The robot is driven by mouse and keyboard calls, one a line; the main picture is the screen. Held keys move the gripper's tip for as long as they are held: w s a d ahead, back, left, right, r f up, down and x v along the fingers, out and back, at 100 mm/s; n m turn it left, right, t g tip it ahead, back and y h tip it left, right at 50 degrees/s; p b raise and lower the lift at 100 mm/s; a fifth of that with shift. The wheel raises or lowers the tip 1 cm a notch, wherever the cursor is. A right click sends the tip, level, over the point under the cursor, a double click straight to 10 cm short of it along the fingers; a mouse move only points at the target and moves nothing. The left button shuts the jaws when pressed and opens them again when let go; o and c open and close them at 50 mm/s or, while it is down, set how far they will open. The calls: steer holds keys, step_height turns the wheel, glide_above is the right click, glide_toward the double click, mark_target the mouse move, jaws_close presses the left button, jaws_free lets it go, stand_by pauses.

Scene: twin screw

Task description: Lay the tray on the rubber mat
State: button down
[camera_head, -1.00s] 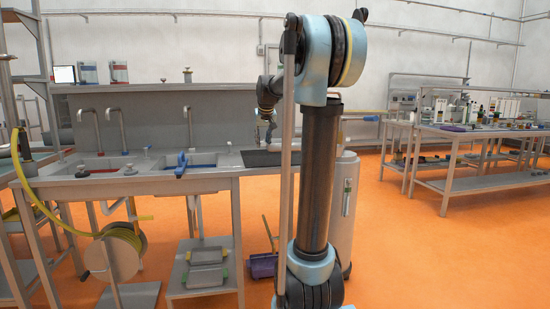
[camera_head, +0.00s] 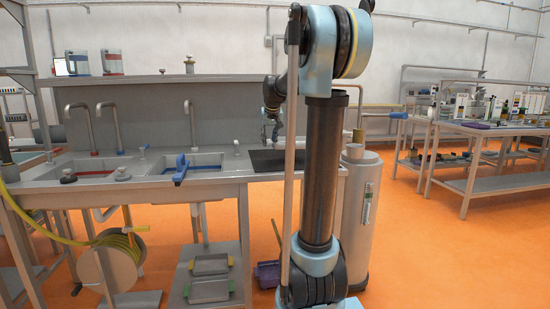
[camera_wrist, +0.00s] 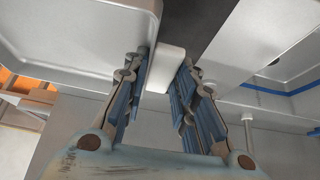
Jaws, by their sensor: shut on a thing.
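My gripper (camera_wrist: 162,92) is shut on a pale, narrow end piece between its ribbed blue fingers. A broad light-grey tray (camera_wrist: 85,35) with a rounded corner fills the upper left of the wrist view, and the held piece seems to belong to it. The dark rubber mat (camera_head: 268,162) lies flat on the counter right of the sinks, partly behind my arm. It also shows as a dark strip in the wrist view (camera_wrist: 197,22), beyond the fingers. In the head view my gripper (camera_head: 271,132) is small above the mat, and the tray is hard to make out there.
Two sinks with red (camera_head: 92,169) and blue (camera_head: 196,162) trim lie left of the mat, with tall taps behind. A blue-handled tool (camera_head: 181,169) sits at the blue sink's edge. A grey cylinder (camera_head: 357,220) stands right of the counter. Open orange floor lies to the right.

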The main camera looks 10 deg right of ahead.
steer(key=shift+f, duration=3.5)
steer(key=c, duration=1.3)
jaws_free()
steer(key=shift+r, duration=0.1)
steer(key=v, duration=1.2)
steer(key=s+f+g, duration=0.1)
steer(key=s+f, duration=0.8)
steer(key=s, duration=0.3)
steer(key=s+f+g, duration=0.1)
steer(key=s+f, duration=0.9)
steer(key=s, duration=0.3)
steer(key=s+f+g, duration=0.1)
steer(key=s+f, duration=0.9)
steer(key=s, duration=0.3)
steer(key=shift+s+g, duration=0.1)
steer(key=shift+g, duration=0.3)
